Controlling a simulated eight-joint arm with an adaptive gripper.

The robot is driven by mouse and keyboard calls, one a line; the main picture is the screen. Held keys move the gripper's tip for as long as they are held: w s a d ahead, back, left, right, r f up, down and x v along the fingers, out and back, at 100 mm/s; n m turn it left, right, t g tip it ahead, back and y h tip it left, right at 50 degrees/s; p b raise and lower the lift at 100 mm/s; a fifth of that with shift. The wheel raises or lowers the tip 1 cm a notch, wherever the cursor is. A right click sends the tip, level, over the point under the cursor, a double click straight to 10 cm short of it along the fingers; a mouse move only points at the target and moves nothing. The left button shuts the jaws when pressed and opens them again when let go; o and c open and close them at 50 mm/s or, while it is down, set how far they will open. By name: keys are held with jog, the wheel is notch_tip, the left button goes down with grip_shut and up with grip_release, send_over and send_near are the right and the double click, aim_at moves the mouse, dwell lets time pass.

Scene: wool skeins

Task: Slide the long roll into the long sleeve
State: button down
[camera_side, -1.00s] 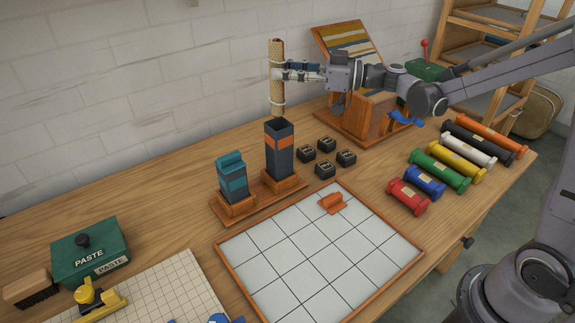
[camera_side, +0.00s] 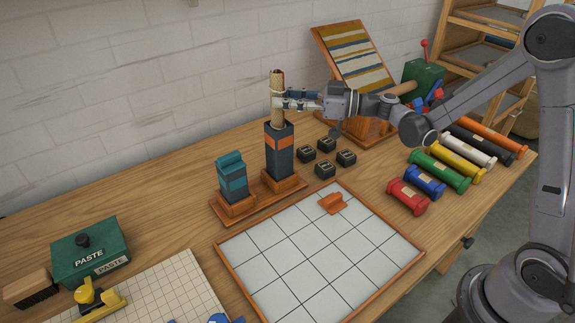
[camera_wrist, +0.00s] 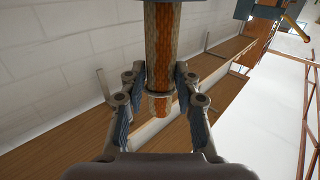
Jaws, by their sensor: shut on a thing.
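The long roll (camera_side: 278,116) is a tan, patterned upright roll. Its lower end is inside the mouth of the long sleeve (camera_side: 280,158), a tall dark box with an orange band. The roll's lower end is hidden in the sleeve. The shorter sleeve (camera_side: 232,180), dark with a teal band, stands to the left on the same wooden base (camera_side: 262,201).
Several small black blocks (camera_side: 325,169) sit right of the long sleeve. A gridded tray (camera_side: 310,260) with an orange piece (camera_side: 332,203) lies in front. Coloured rolls (camera_side: 440,171) line the right side. A wooden stand (camera_side: 355,80) is behind; a green paste box (camera_side: 90,251) is at left.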

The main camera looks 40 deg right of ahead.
jog(key=shift+f, duration=3.2)
jog(key=c, duration=0.9)
grip_release()
jog(key=shift+s+d, duration=0.1)
send_near(285, 122)
jog(key=v, duration=0.2)
jog(key=shift+s+d+r, duration=0.1)
jog(key=shift+s+d, duration=0.1)
jog(key=shift+a, duration=0.1)
